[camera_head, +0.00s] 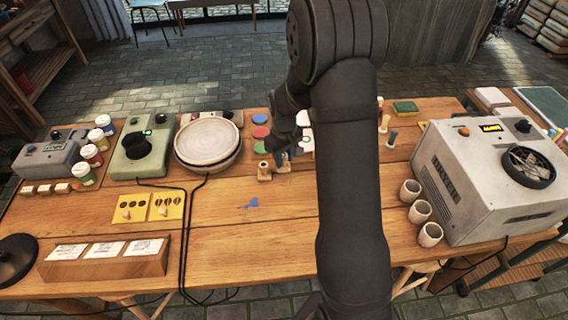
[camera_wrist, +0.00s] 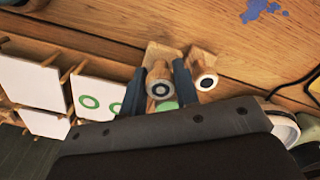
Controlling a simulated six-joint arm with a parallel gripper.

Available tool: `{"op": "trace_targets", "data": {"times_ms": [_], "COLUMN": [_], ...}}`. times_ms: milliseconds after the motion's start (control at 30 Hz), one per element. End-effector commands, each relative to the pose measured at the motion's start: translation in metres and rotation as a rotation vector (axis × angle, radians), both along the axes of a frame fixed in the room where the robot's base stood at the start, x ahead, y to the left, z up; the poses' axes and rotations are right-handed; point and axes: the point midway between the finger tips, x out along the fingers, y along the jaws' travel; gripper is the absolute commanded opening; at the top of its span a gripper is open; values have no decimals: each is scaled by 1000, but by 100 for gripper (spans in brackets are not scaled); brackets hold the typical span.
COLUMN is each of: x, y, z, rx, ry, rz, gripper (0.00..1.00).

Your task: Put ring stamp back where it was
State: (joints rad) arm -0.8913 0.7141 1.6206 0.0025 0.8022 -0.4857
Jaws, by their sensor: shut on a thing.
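My gripper (camera_wrist: 158,92) is shut on a wooden stamp (camera_wrist: 160,74), the ring stamp, whose pale end face carries a dark ring. A second wooden stamp (camera_wrist: 206,70) stands close beside it, outside the fingers. A pale wooden block (camera_wrist: 163,53) shows at the held stamp; whether the stamp is seated in it I cannot tell. In the head view, my gripper (camera_head: 287,152) is at the back middle of the table, just right of the other stamp (camera_head: 264,170). The held stamp is mostly hidden there. A white tile (camera_wrist: 99,97) bears two green rings.
Blue, red and green pads (camera_head: 262,147) lie just behind the stamps. A stack of plates (camera_head: 208,142) on a wheel is to the left. More stamps (camera_head: 391,139) stand to the right. A blue paint stain (camera_head: 250,203) marks the clear table front.

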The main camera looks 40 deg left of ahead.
Motion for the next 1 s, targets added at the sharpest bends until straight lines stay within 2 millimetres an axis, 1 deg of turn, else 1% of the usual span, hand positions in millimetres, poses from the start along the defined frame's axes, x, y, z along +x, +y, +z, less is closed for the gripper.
{"op": "trace_targets", "data": {"times_ms": [33, 100, 200, 567, 600, 700, 1000], "x": [-1, -1, 0, 0, 0, 0, 0], "y": [-1, -1, -1, -1, -1, -1, -1], "z": [-9, -20, -31, -35, -35, -35, -33], "rx": [-4, -4, -2, -2, -2, -2, -1], "ry": [4, 3, 1, 1, 1, 1, 1], "rz": [0, 0, -1, -1, -1, -1, -1], "gripper": [14, 14, 14, 14, 32, 50, 50]}}
